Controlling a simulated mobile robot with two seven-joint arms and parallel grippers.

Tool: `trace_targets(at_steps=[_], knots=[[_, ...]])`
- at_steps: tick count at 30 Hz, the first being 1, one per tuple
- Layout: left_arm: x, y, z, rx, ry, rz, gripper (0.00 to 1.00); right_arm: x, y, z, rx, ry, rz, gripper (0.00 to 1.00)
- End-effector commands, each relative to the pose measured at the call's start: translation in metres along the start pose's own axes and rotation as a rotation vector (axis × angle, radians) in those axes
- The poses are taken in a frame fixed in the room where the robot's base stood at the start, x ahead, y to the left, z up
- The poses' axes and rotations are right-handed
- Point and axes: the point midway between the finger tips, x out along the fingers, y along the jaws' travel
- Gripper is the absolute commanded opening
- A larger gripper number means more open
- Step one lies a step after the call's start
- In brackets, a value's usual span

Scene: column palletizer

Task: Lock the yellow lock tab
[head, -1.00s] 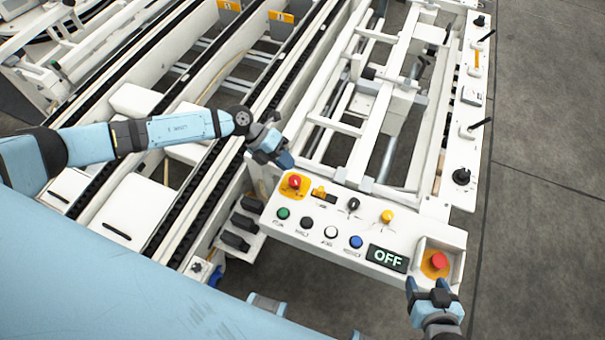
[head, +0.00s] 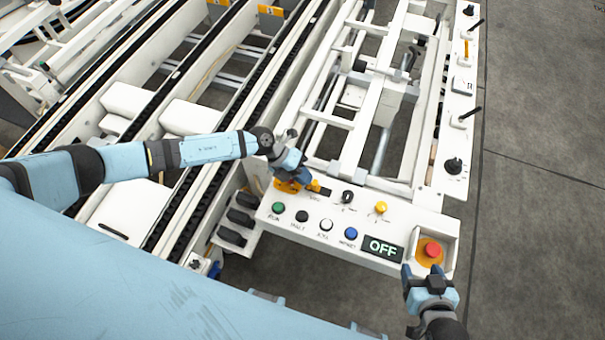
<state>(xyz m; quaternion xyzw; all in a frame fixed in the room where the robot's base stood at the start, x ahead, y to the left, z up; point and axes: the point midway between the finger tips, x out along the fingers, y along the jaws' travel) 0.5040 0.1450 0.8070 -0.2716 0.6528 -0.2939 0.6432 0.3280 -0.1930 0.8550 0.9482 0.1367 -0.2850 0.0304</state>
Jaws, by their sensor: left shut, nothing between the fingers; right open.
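The yellow lock tab (head: 314,186) sits on the top left of the white control panel (head: 300,228), beside the yellow plate (head: 284,187) of the red rotary switch. My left gripper (head: 300,179) is shut and empty. Its fingertips are over that plate, just left of the tab, and hide the red switch. I cannot tell whether they touch the tab. My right gripper (head: 424,277) is open and empty at the panel's lower right corner, just below the red emergency button (head: 432,250).
White conveyor frames lie behind and left. Grey floor is clear at the right.

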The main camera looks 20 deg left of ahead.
Motion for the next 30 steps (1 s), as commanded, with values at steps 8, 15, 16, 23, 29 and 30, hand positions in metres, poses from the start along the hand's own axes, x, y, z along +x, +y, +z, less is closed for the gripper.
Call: trace_targets(at_steps=[8,15,16,23,29,30], knots=[[0.019,-0.021,0.000,0.000,0.001,-0.002,0.00,-0.006,0.000,-0.009,0.000,0.000,0.000,0.63],[0.026,-0.024,0.000,0.001,0.000,-0.002,0.00,-0.006,0.000,-0.009,0.000,0.001,0.001,0.63],[0.026,-0.025,0.000,0.001,0.000,-0.002,0.00,-0.006,0.000,-0.009,0.000,0.001,0.001,0.63],[0.022,-0.026,0.001,0.001,0.000,-0.003,0.00,-0.007,0.001,-0.010,-0.001,0.000,0.001,0.63],[-0.002,-0.027,0.010,0.000,-0.002,0.000,0.00,-0.012,0.003,-0.017,-0.002,-0.002,0.006,0.63],[-0.009,-0.028,0.013,0.000,-0.002,0.000,0.00,-0.013,0.004,-0.019,-0.003,-0.001,0.008,0.63]])
